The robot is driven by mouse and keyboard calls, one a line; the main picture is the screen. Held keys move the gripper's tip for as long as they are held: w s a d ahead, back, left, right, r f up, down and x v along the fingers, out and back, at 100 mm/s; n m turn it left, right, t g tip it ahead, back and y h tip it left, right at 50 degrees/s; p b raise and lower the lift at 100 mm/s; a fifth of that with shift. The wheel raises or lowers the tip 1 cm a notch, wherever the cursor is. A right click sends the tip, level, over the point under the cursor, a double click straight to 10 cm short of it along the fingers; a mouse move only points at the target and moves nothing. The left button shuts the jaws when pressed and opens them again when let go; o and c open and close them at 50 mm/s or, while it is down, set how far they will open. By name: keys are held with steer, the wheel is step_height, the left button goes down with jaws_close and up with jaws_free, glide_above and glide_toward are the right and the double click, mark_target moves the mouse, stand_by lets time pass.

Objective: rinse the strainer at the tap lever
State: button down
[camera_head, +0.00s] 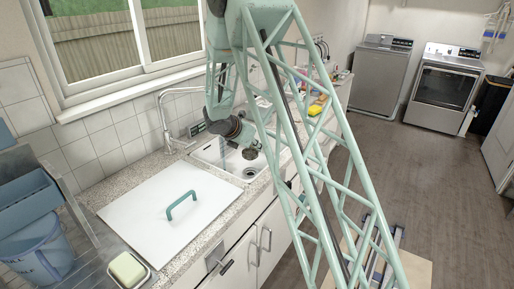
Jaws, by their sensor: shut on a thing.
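My gripper (246,145) is over the white sink (212,153), partly hidden by my own arm. It is shut on a small dark round thing that looks like the strainer (250,154), held above the basin. The sink's round drain (249,172) shows just below it. The chrome tap (164,112) stands left of my gripper at the back of the counter, its spout arching towards the sink. The tap's lever is too small to make out clearly near its base.
A white cover with a green handle (181,204) lies on the counter (106,190) left of the sink. Soap in a dish (128,270), a blue bucket (36,250) and a yellow sponge (316,109) are nearby. A washer (380,75) and dryer (446,87) stand at the back.

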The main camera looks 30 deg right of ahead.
steer(key=shift+s+a+r, duration=0.25)
steer(key=shift+a+r, duration=0.05)
steer(key=shift+a, duration=0.2)
steer(key=s+a+r+p, duration=0.2)
steer(key=s+a+r, duration=0.4)
steer(key=s+a, duration=0.2)
steer(key=shift+s+a+r, duration=0.3)
steer(key=shift+a, duration=0.85)
steer(key=shift+w+d+f, duration=0.1)
steer(key=shift+w, duration=0.2)
steer(key=w+d+f+p, duration=0.1)
steer(key=w+p, duration=0.4)
steer(key=w, duration=0.8)
steer(key=shift+w+d+f, duration=0.15)
steer(key=shift+d+f, duration=0.2)
steer(key=shift+f, duration=0.45)
steer(key=shift+d, duration=0.6)
stand_by(0.6)
steer(key=shift+a, duration=0.6)
stand_by(0.3)
stand_by(0.5)
